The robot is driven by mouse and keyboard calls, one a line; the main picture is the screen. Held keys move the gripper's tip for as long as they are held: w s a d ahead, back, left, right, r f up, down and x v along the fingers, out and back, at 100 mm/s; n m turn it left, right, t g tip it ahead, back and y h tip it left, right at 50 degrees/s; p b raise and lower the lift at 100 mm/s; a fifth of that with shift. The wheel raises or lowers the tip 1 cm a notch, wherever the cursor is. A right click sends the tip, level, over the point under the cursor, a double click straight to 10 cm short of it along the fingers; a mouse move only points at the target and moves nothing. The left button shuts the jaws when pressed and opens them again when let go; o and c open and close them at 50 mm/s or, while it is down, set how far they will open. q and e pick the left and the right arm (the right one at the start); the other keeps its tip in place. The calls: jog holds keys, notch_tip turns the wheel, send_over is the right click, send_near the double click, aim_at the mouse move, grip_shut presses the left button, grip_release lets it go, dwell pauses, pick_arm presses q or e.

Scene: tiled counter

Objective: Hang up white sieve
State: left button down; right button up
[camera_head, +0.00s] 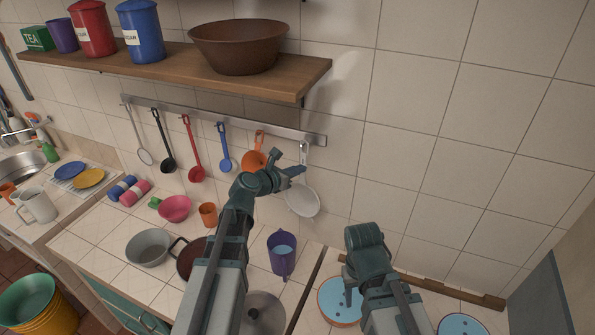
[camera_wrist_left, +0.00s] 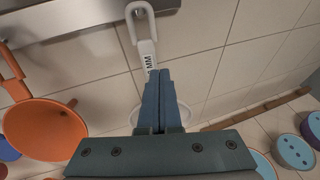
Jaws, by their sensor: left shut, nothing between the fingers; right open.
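The white sieve (camera_head: 303,201) is at the right end of the wall rail, handle up and bowl down against the tiles. In the left wrist view its handle loop (camera_wrist_left: 141,20) overlaps the rail's lower edge; the hook itself is not clear. My left gripper (camera_head: 301,170) is shut and empty in front of the sieve, hiding part of its handle. In the left wrist view the closed fingers (camera_wrist_left: 161,80) cover the lower handle and part of the bowl. My right gripper (camera_head: 357,272) is open, low over the right counter, apart from the sieve.
The metal rail (camera_head: 220,121) holds several other utensils, with an orange ladle (camera_head: 253,160) just left of the sieve. A wooden shelf (camera_head: 180,70) juts out above. A purple jug (camera_head: 281,258) and pots stand below. The wall right of the sieve is clear.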

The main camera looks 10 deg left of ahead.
pick_arm(q)
jog(key=shift+w+d, duration=0.1)
jog(key=shift+w, duration=0.55)
jog(key=shift+s+a, duration=0.15)
jog(key=shift+s, duration=0.65)
jog(key=shift+s+a, duration=0.15)
jog(key=shift+s, duration=0.65)
dwell(2.8)
jog(key=shift+s+a, duration=0.25)
jog(key=shift+s, duration=0.95)
jog(key=shift+s+a, duration=0.2)
jog(key=shift+s, duration=0.95)
jog(key=s+d+f+m+g+b, duration=0.4)
jog(key=s+d+f+m, duration=0.15)
jog(key=f+m, duration=0.3)
jog(key=s+d+f+m+g+b, duration=0.4)
jog(key=d+f+m, duration=0.3)
jog(key=f+m, duration=0.15)
jog(key=s+a+f+m+g+y+b, duration=0.2)
jog(key=s+f+m+g+y+b, duration=0.3)
jog(key=s+f+m, duration=0.7)
jog(key=f+m+y+b, duration=0.1)
jog(key=m+y+b, duration=0.1)
jog(key=m, duration=0.3)
jog(key=shift+s+f+y+b, duration=0.3)
jog(key=shift+s+f+b, duration=0.05)
jog(key=shift+s+b, duration=0.1)
